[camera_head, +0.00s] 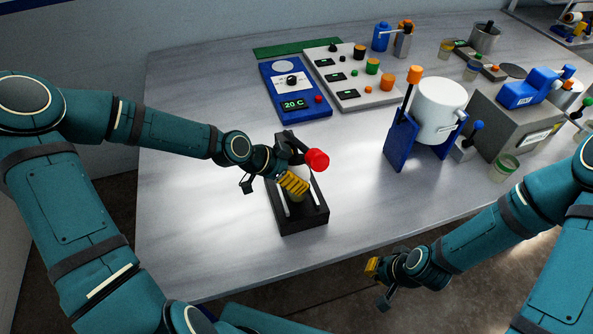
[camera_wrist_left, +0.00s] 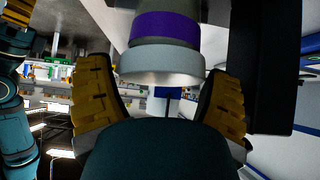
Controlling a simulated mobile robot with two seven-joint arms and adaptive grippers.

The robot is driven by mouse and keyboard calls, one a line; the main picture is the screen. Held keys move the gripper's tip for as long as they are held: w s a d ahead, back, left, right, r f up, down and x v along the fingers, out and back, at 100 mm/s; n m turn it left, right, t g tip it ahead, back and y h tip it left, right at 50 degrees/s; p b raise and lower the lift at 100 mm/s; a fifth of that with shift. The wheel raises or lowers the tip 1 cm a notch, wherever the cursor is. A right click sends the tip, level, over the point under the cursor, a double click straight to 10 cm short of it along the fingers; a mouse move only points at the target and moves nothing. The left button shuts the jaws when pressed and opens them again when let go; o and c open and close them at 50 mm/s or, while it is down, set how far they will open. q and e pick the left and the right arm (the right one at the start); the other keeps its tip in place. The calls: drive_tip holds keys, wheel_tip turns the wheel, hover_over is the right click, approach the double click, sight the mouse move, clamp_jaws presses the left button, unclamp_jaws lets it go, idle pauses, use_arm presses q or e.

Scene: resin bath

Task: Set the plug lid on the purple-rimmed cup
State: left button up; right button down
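I cannot tell whether the lid is fully seated. In the head view my left gripper (camera_head: 293,183) is low over the black stand (camera_head: 302,220) and mostly hides the cup and lid. My right gripper (camera_head: 373,267) is off the bench's front edge, its opening unclear.
A red knob (camera_head: 317,160) sticks up right beside my left gripper. A blue 20 C device (camera_head: 300,107) and a control panel (camera_head: 345,92) stand behind. A white pot (camera_head: 440,108) in a blue holder is to the right. The bench front-left is clear.

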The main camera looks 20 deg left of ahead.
use_arm(q)
drive_tip(key=shift+r, duration=0.1)
drive_tip(key=shift+r, duration=0.25)
drive_tip(key=p+v, duration=0.4)
drive_tip(key=v, duration=0.8)
drive_tip(key=shift+r, duration=0.35)
